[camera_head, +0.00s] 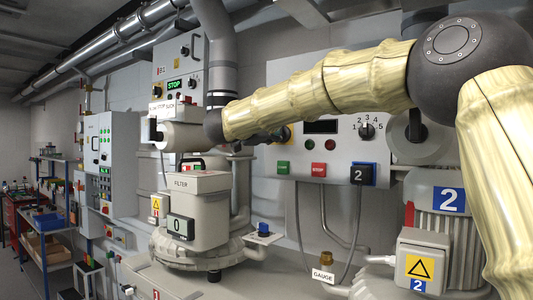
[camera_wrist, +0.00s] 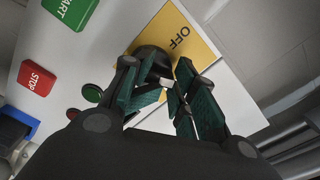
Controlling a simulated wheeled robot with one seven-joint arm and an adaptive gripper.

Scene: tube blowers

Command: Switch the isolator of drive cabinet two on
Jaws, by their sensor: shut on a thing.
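In the wrist view, the isolator is a dark round knob (camera_wrist: 152,58) on a yellow plate (camera_wrist: 203,40) marked OFF. The plate sits on the pale face of the drive cabinet (camera_wrist: 120,45). My gripper (camera_wrist: 158,74) has its two green-padded fingers closed around the knob, one on each side. The fingers cover part of the knob, so its pointing direction cannot be told. In the head view, the cabinet face (camera_head: 345,150) carries a blue-edged box marked 2 (camera_head: 360,174). My arm hides most of the gripper there, and a little yellow shows under the arm.
A green START button (camera_wrist: 70,10) and a red STOP button (camera_wrist: 37,78) are on the same face, with small red and green lamps nearby. In the head view, a numbered selector (camera_head: 367,131) is to the right. A filter housing (camera_head: 197,205) and pipes stand at the left front.

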